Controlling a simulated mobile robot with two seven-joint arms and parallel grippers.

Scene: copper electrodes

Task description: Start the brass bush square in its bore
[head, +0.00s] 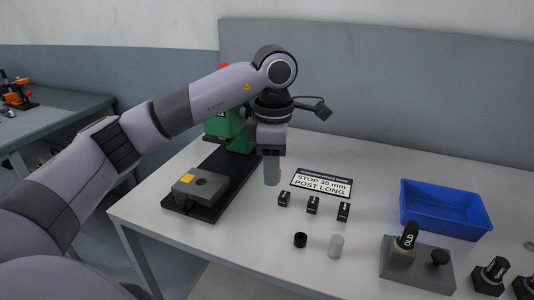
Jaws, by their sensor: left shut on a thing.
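My left gripper (271,154) points down over the table, in front of the green press. It is shut on a grey cylindrical piece (271,173), which hangs upright below the fingers, apart from the block. No brass colour shows on it, so I cannot tell whether it is the bush. A grey block (212,197) with a yellow square and a dark round bore (201,181) sits on the black press base (180,205), left of the gripper. My right gripper is out of view.
A sign (322,183) and several small black blocks (312,205) lie right of the gripper. Nearer are a black ring (300,240) and a pale cylinder (336,246). A grey stand (415,275) and blue tray (445,208) are at right. The green press (239,138) stands behind.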

